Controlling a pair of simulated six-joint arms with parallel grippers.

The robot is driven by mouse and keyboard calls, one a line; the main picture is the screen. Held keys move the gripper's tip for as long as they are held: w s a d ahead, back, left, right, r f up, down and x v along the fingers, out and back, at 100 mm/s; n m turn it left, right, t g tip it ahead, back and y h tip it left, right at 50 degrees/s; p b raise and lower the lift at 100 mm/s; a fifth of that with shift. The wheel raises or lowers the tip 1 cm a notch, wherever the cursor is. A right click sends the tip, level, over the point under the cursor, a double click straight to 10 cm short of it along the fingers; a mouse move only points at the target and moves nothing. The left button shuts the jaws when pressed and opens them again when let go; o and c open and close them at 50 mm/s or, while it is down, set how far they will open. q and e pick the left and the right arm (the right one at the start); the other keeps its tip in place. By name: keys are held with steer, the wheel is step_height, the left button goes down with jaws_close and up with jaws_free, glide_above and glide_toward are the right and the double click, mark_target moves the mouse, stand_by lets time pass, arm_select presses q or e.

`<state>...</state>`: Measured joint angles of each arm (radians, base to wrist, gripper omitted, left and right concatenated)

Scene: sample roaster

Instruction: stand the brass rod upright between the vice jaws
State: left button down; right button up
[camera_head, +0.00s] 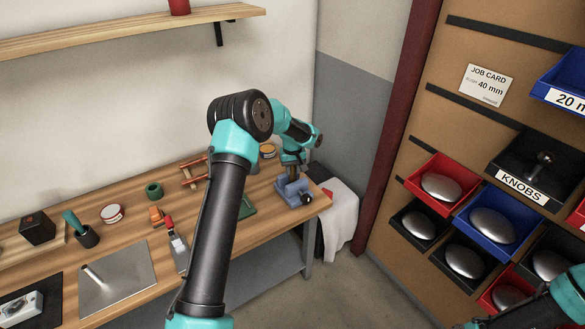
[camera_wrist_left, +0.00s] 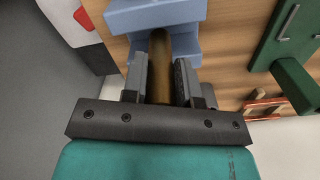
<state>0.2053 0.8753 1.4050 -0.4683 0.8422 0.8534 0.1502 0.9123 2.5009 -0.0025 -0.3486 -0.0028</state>
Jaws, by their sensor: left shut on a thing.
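The blue vice (camera_head: 291,189) sits at the right end of the wooden bench; its blue jaws also show at the top of the left wrist view (camera_wrist_left: 150,15). My left gripper (camera_head: 292,166) is right above the vice, and in the left wrist view its fingers (camera_wrist_left: 161,80) are shut on the brass rod (camera_wrist_left: 159,65). The rod's far end reaches to the vice's blue blocks. I cannot tell how deep it is between the jaws or whether it touches them. The rod is not clear in the head view. My right arm shows at the lower right, but its gripper does not.
A green object (camera_head: 248,207) and a wooden rack (camera_head: 193,172) are left of the vice. The bench (camera_head: 140,228) also carries a metal plate (camera_head: 118,278), a cup (camera_head: 87,237) and small items. A white cloth (camera_head: 342,212) is beyond its right end. Bins line the right wall.

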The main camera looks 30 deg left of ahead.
arm_select(q)
steer(key=shift+f, duration=1.5)
steer(key=shift+r, duration=0.1)
steer(key=shift+r, duration=2.85)
steer(key=shift+w, duration=0.2)
